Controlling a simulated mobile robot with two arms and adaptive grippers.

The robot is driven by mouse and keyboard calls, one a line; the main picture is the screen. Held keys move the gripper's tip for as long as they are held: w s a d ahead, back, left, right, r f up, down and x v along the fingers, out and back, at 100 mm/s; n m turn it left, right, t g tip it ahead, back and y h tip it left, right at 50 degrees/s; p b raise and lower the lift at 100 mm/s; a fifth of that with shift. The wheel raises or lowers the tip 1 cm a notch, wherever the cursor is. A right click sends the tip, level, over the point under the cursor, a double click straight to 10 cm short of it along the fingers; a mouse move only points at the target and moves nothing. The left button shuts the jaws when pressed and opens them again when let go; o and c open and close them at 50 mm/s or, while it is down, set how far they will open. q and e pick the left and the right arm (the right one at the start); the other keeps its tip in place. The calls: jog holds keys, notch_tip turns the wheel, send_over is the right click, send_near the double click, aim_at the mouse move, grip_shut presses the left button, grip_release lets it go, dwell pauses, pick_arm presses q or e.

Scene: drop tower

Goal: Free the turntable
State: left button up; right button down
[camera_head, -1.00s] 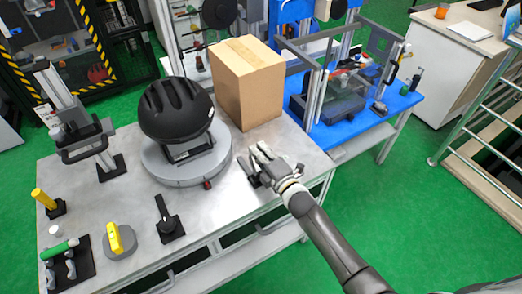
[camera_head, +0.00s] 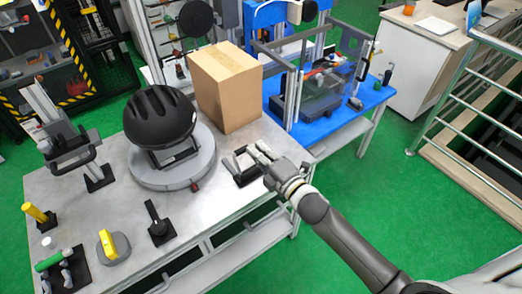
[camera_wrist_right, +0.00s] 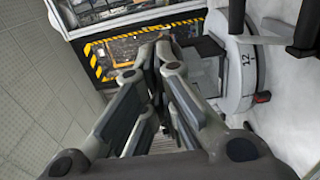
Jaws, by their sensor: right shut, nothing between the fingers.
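The turntable (camera_head: 150,178) is a round grey disc on the metal table, with a black helmet (camera_head: 160,117) on a black stand on top. A small red knob (camera_head: 195,187) sits at its front rim. In the right wrist view the disc's rim (camera_wrist_right: 238,75) carries the number 12, with the red knob (camera_wrist_right: 262,97) beside it. A black base with a grey upright handle (camera_head: 241,168) stands right of the disc. My right gripper (camera_head: 257,151) is shut and empty just right of this handle; I cannot tell whether they touch. My left gripper is not in view.
A cardboard box (camera_head: 226,88) stands behind the turntable. In front are a black lever (camera_head: 158,226), a yellow-handled round part (camera_head: 110,245) and a green-handled part (camera_head: 58,260). A clamp-like stand (camera_head: 70,145) is at left. A blue table (camera_head: 370,95) stands at back right.

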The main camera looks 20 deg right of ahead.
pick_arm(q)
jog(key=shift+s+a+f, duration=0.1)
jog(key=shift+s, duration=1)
pick_arm(e)
jog(key=shift+s+d+r, duration=0.2)
jog(key=shift+s+r, duration=0.2)
jog(key=shift+r, duration=0.05)
jog(key=s+d+f+m+g+h, duration=0.25)
jog(key=s+f+m, duration=0.2)
jog(key=f, duration=0.75)
jog(key=s+d+f+m+g+h, duration=0.1)
jog(key=s+d+f+m+g, duration=0.3)
jog(key=f, duration=0.7)
jog(key=s+d+f+m+g+h, duration=0.1)
jog(key=s+d+f+m+h, duration=0.15)
jog(key=s+f, duration=0.65)
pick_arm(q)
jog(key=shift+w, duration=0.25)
pick_arm(e)
jog(key=s+f+m+g, duration=0.4)
jog(key=s+f, duration=0.6)
jog(key=s, duration=0.4)
jog(key=s+f+m+g, duration=0.4)
jog(key=s+f, duration=0.5)
jog(key=s, duration=0.6)
jog(key=shift+s+f+m, duration=0.25)
jog(key=shift+f+m, duration=0.05)
jog(key=shift+f, duration=0.1)
jog(key=shift+d, duration=0.1)
